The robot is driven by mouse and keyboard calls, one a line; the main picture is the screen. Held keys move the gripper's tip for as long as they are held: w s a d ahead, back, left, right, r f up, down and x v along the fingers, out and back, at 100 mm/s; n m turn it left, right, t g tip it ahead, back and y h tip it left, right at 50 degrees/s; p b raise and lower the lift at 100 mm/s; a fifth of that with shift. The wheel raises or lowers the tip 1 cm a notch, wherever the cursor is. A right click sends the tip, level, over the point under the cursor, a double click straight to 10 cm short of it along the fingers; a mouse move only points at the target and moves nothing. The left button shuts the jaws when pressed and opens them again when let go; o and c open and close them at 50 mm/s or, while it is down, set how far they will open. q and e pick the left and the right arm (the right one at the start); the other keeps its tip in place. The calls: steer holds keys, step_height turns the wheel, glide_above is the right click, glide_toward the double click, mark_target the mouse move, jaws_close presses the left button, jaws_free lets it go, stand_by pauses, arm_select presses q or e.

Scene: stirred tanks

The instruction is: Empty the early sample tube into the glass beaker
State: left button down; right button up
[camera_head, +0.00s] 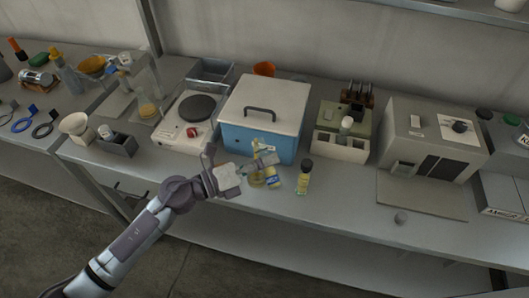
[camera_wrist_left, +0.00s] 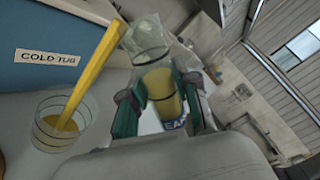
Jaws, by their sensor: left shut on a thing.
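The early sample tube (camera_wrist_left: 160,88) is clear, with yellow liquid and a blue-and-white label whose visible letters read "EA". It also shows in the head view (camera_head: 273,182), slightly tilted. My left gripper (camera_wrist_left: 160,98) is shut around its middle; the gripper also shows in the head view (camera_head: 264,161). The tube's wide mouth is uncapped. The glass beaker (camera_wrist_left: 45,137) stands on the bench beside the tube, apart from it in the wrist view. It holds some yellow liquid and a leaning yellow rod (camera_wrist_left: 92,70). The beaker is partly hidden in the head view (camera_head: 257,181). My right gripper is out of view.
A blue cold tub (camera_head: 262,135) with a pale lid stands just behind. A black-capped yellow bottle (camera_head: 304,177) stands to the right. A hotplate (camera_head: 185,125) is to the left.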

arm_select(q)
steer(key=f+n+p, duration=0.1)
steer(key=n, duration=0.1)
steer(key=f+n+p, duration=0.1)
steer(key=n, duration=0.1)
steer(key=shift+s, duration=0.15)
steer(key=shift+w+r+n+p, duration=0.15)
steer(key=shift+r+n+p, duration=0.35)
steer(key=shift+n+p, duration=0.6)
steer(key=shift+w+r+n+p, duration=0.1)
steer(key=shift+r+n+p, duration=0.4)
steer(key=shift+n+p, duration=0.6)
steer(key=shift+a+r+n+p, duration=0.1)
steer(key=shift+r+n+p, duration=0.1)
steer(key=shift+n+p, duration=0.4)
steer(key=shift+w, duration=0.1)
